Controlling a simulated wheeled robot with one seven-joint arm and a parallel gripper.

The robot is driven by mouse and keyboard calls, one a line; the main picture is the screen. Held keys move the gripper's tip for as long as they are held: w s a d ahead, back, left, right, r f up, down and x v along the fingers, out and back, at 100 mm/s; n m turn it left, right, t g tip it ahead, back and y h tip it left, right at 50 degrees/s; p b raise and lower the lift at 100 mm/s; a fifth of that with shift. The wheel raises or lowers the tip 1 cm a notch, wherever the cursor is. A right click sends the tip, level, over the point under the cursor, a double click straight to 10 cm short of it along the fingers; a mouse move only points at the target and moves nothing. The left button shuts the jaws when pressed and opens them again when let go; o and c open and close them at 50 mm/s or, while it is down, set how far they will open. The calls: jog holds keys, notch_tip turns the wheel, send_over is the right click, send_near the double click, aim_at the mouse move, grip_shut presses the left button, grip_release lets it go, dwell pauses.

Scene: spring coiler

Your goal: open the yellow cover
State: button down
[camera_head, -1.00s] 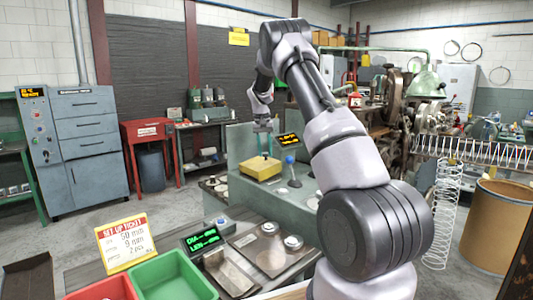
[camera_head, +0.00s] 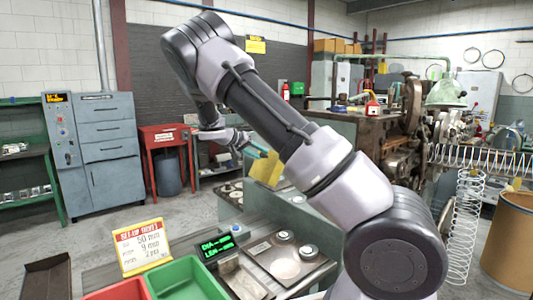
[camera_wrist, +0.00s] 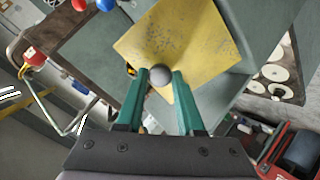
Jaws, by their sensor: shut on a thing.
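The yellow cover (camera_head: 266,169) stands tilted up steeply at the machine in the middle of the head view. It also fills the top middle of the wrist view (camera_wrist: 190,38), with worn marks on its face. A round grey knob (camera_wrist: 160,75) sticks out from it. My gripper (camera_wrist: 162,78) has its green fingers shut on this knob, one on each side. In the head view my gripper (camera_head: 254,150) is at the cover's upper left side. My arm hides much of the machine behind and to the right of the cover.
A red bin (camera_head: 118,291) and a green bin (camera_head: 186,280) stand at the front left, near a setup sign (camera_head: 142,246) and a green-lit display (camera_head: 217,246). A plate with round discs (camera_wrist: 278,74) shows at the wrist view's right. Grey floor is free at the left.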

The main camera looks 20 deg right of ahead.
jog(key=s+a+f+t+h, duration=0.2)
jog(key=a+h, duration=0.3)
jog(key=shift+a+f, duration=0.15)
jog(key=shift+a, duration=0.1)
jog(key=shift+s, duration=0.15)
dwell(0.3)
jog(key=c, duration=0.5)
grip_release()
jog(key=v, duration=1)
jog(key=shift+s+a, duration=0.2)
jog(key=shift+a, duration=0.15)
